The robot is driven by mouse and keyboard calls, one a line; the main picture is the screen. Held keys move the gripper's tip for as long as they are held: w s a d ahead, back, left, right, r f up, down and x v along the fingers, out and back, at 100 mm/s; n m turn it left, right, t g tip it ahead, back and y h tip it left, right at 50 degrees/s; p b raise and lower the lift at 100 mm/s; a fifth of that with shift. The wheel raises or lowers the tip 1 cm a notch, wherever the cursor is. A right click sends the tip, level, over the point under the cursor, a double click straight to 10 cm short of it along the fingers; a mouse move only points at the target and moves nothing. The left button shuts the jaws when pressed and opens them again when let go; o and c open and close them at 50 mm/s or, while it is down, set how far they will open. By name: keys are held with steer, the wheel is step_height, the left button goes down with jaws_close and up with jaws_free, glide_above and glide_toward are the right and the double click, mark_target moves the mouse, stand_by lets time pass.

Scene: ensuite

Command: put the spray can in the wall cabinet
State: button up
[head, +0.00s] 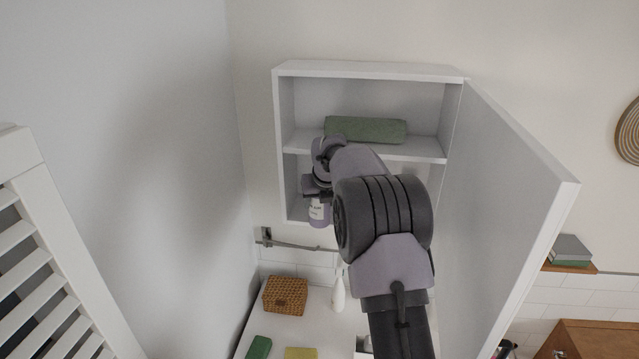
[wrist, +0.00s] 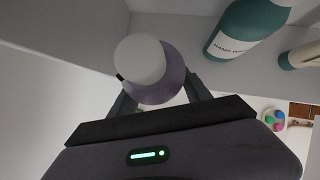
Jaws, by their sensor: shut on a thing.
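The spray can (head: 319,213) is lilac with a white label. In the wrist view the can (wrist: 146,64) shows its pale round cap end between the fingers. My gripper (wrist: 157,98) is shut on it. In the head view my gripper (head: 318,190) is at the lower left of the wall cabinet (head: 368,70), at its lower compartment. The can hangs upright there, its lower part showing in front of the cabinet's bottom edge. The cabinet is white, with its door (head: 505,190) swung open to the right. My arm hides much of the lower compartment.
A rolled green towel (head: 366,130) lies on the cabinet's shelf. A teal bottle (wrist: 240,32) and another bottle (wrist: 301,56) stand beside the can in the wrist view. Below are a wicker box (head: 285,296) and a white bottle (head: 339,292).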

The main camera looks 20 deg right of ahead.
steer(key=shift+w+d+r+p, duration=0.1)
steer(key=shift+w+d+p, duration=0.1)
steer(key=shift+w, duration=0.25)
steer(key=shift+w+d+r+p, duration=0.1)
steer(key=shift+w+p, duration=0.05)
steer(key=shift+w, duration=0.3)
steer(key=w+p, duration=0.1)
steer(key=w+d+p, duration=0.1)
steer(key=w+p, duration=0.1)
steer(key=shift+w, duration=0.25)
steer(key=shift+w+f+p, duration=0.15)
steer(key=shift+w+p, duration=0.05)
steer(key=shift+p, duration=0.35)
steer(key=shift+f, duration=0.15)
steer(key=shift+s, duration=0.25)
steer(key=shift+f+b, duration=0.15)
steer(key=shift+b, duration=0.25)
steer(key=o, duration=1.6)
steer(key=shift+w, duration=0.1)
